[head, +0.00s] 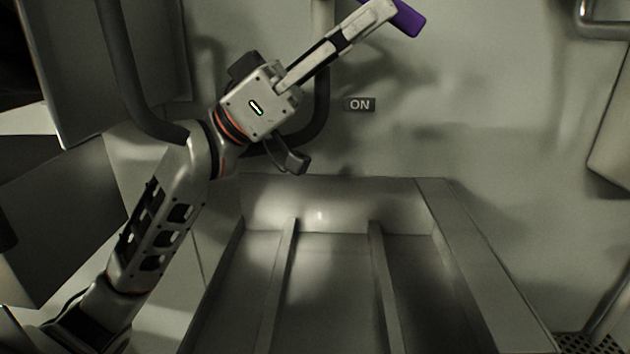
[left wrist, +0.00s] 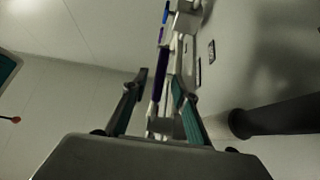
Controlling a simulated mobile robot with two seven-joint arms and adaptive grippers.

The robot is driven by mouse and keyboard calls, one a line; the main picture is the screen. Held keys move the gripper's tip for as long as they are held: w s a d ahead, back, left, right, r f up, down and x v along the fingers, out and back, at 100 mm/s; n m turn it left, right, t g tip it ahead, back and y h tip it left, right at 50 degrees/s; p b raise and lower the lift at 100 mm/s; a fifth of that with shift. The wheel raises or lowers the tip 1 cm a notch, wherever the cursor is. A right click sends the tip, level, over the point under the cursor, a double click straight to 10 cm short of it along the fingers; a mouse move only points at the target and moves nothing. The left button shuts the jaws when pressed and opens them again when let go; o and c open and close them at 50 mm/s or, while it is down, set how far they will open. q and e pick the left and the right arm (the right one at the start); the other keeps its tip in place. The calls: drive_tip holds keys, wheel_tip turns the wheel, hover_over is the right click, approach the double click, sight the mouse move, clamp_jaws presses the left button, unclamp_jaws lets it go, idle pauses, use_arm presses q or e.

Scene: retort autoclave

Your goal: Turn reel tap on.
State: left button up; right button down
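The purple tap lever (head: 407,18) shows at the top of the head view, partly covered by my gripper. A purple bar, seemingly this lever, shows in the left wrist view (left wrist: 160,80). My left gripper (head: 384,10) reaches up to the lever with its fingertips beside it. In the left wrist view, its two teal-padded fingers (left wrist: 160,78) stand apart with the purple bar showing between them and space at its sides. Contact cannot be told. A dark plate marked "ON" (head: 360,104) is on the wall below the lever. My right gripper is not in view.
A thick black hose (head: 322,95) hangs behind my left arm and also shows in the left wrist view (left wrist: 285,115). A metal trough with rails (head: 460,225) lies below. A metal panel stands at the left (head: 95,60). The wall right of the plate is bare.

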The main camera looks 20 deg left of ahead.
use_arm(q)
drive_tip(key=v, duration=0.8)
drive_tip(key=shift+a+f, duration=0.25)
drive_tip(key=shift+a, duration=0.05)
drive_tip(key=shift+h, duration=0.8)
drive_tip(key=x, duration=0.8)
drive_tip(key=d+f+x, duration=0.1)
drive_tip(key=x, duration=0.3)
drive_tip(key=shift+w, duration=0.1)
clamp_jaws()
